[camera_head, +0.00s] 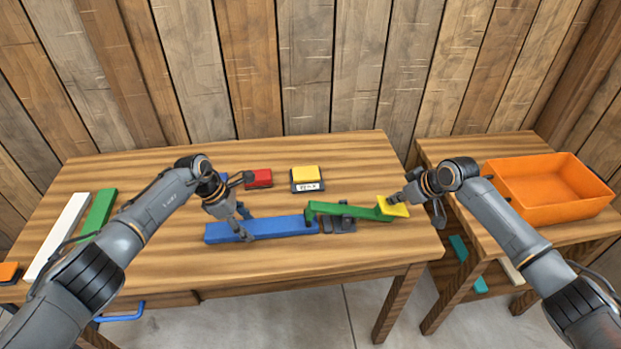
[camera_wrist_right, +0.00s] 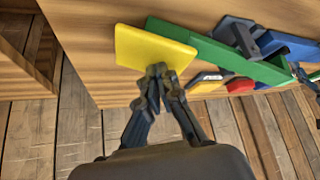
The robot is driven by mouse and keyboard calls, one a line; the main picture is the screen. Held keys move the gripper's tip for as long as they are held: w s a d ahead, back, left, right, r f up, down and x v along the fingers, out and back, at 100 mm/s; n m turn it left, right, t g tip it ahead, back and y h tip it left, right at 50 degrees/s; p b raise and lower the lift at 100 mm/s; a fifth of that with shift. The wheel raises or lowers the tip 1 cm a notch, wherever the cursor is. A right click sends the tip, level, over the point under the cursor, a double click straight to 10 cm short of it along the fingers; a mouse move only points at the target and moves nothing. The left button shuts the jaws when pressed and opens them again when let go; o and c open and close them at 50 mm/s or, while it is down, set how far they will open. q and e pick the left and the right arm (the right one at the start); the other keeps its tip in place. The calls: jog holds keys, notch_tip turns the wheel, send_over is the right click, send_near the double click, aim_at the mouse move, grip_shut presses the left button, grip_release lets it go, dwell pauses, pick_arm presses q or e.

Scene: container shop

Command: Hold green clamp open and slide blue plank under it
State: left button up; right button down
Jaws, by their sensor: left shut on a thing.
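The green clamp lever (camera_head: 350,211) sits on a dark base (camera_head: 342,224) near the front of the table, with a yellow pad (camera_head: 393,206) at its right end. The blue plank (camera_head: 270,228) lies to its left; its right end is at the lever's left tip, and I cannot tell how far under it reaches. My left gripper (camera_head: 243,228) is shut on the blue plank. My right gripper (camera_wrist_right: 165,78) has its fingers together against the yellow pad (camera_wrist_right: 150,48) in the right wrist view, where the green lever (camera_wrist_right: 220,52) also shows.
Behind stand a red block (camera_head: 258,178) and a yellow-topped box (camera_head: 306,179). White (camera_head: 58,235) and green (camera_head: 98,212) planks lie at the left. An orange bin (camera_head: 550,190) stands on the right table. The table's front edge is close to the clamp.

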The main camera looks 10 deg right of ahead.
pick_arm(q)
jog(key=shift+d, duration=0.75)
pick_arm(e)
jog(key=shift+s+a+f, duration=0.1)
jog(key=shift+a+f, duration=0.05)
pick_arm(q)
jog(key=shift+d+f, duration=0.1)
jog(key=shift+f, duration=0.1)
dwell(0.3)
pick_arm(e)
jog(key=shift+r, duration=4.7)
pick_arm(q)
jog(key=o, duration=1.2)
jog(key=shift+w, duration=0.1)
jog(key=shift+o, duration=0.9)
pick_arm(e)
jog(key=shift+d, duration=0.2)
